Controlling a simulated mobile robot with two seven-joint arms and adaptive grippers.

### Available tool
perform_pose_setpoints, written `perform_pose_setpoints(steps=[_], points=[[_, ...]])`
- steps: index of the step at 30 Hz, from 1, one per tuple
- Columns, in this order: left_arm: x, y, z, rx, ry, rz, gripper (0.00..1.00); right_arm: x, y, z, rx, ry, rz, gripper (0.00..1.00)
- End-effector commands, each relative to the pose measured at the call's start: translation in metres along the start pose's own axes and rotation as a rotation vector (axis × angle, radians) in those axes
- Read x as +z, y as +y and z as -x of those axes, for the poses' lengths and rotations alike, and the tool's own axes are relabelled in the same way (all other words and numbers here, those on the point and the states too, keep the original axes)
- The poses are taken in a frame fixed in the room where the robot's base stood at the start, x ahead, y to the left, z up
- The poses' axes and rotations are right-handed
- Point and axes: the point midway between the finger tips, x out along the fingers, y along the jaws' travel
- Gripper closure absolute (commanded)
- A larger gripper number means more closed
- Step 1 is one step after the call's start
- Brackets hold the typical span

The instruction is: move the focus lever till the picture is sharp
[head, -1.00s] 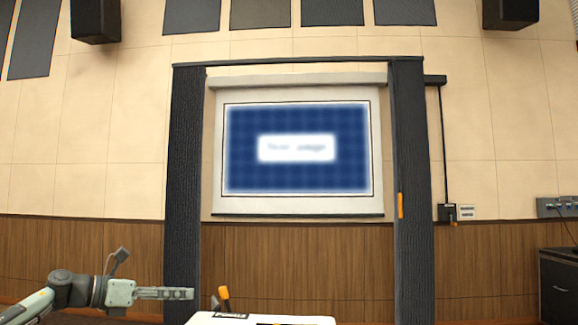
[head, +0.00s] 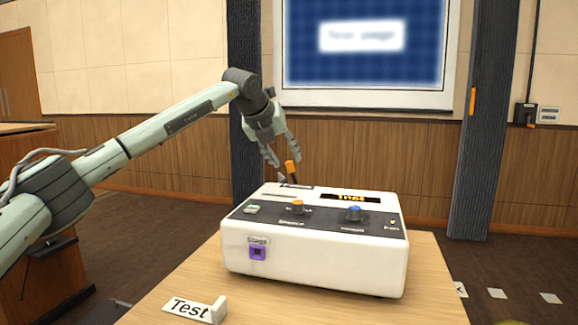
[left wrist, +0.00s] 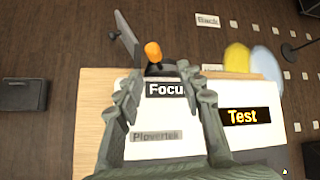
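The focus lever, with an orange tip (head: 291,168), stands at the back left of the white control box (head: 320,258). In the left wrist view the orange lever tip (left wrist: 153,51) shows just beyond my fingertips, beside the "Focu" label (left wrist: 166,89). My left gripper (head: 284,161) is open and points down at the lever, its fingers apart. I cannot tell whether a finger touches the lever. The projected picture (head: 362,40) on the screen is blurred; its text is hard to read. My right gripper is not in view.
The box carries an orange knob (head: 298,204), a blue knob (head: 354,213), a lit display (head: 358,198) and a purple socket (head: 257,252). A "Test" card (head: 190,308) lies in front on the wooden table (head: 345,311). A dark post (head: 478,150) stands behind at right.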

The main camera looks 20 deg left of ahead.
Motion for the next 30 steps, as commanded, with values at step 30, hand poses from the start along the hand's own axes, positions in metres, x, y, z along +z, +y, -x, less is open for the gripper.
perform_pose_setpoints(steps=[30], points=[[0.024,0.006,-0.064,0.095,-0.09,0.096,0.62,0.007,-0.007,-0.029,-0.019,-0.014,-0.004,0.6]])
